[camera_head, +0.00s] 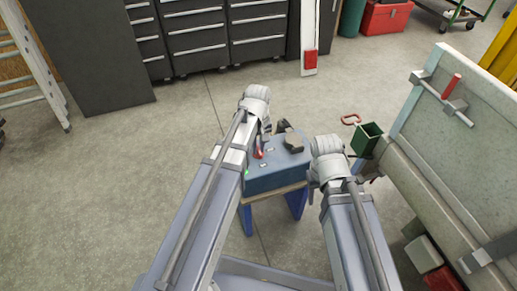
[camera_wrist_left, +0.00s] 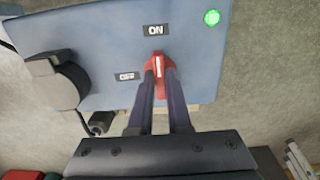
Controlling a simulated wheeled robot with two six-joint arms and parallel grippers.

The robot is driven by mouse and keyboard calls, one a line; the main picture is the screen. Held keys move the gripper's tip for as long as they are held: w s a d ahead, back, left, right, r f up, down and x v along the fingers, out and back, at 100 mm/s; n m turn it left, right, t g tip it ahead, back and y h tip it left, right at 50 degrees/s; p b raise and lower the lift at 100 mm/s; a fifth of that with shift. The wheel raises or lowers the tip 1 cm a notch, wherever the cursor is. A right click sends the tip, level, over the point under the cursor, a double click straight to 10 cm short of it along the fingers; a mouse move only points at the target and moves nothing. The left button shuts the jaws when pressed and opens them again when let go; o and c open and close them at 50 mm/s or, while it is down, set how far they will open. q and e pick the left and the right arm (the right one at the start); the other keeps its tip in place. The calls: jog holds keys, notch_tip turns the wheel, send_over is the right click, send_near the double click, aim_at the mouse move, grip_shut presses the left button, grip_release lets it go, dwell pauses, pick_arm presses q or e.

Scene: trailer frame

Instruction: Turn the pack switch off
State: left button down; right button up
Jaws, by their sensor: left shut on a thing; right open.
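The blue pack (camera_head: 275,178) sits on a small stand in the middle of the head view. Its red switch (camera_wrist_left: 157,63) stands between an ON label (camera_wrist_left: 156,30) and an OFF label (camera_wrist_left: 127,76) in the left wrist view. The switch's white mark points up towards ON. A green light (camera_wrist_left: 211,18) glows on the panel. My left gripper (camera_wrist_left: 158,78) is shut on the red switch; in the head view, the switch (camera_head: 258,153) shows just below the wrist. My right gripper (camera_head: 368,167) is open, right of the pack and apart from it; its fingers are partly hidden.
A black connector (camera_wrist_left: 58,82) sits on the panel left of the switch. A green box (camera_head: 367,139) with a red handle is close to my right gripper. The pale trailer panel (camera_head: 440,140) fills the right side. Dark drawer cabinets (camera_head: 195,35) stand behind; the floor at left is clear.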

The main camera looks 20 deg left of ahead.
dwell(0.3)
pick_arm(q)
jog(key=n, duration=0.4)
jog(key=shift+n, duration=0.6)
jog(key=n, duration=0.3)
jog(key=shift+n, duration=1.1)
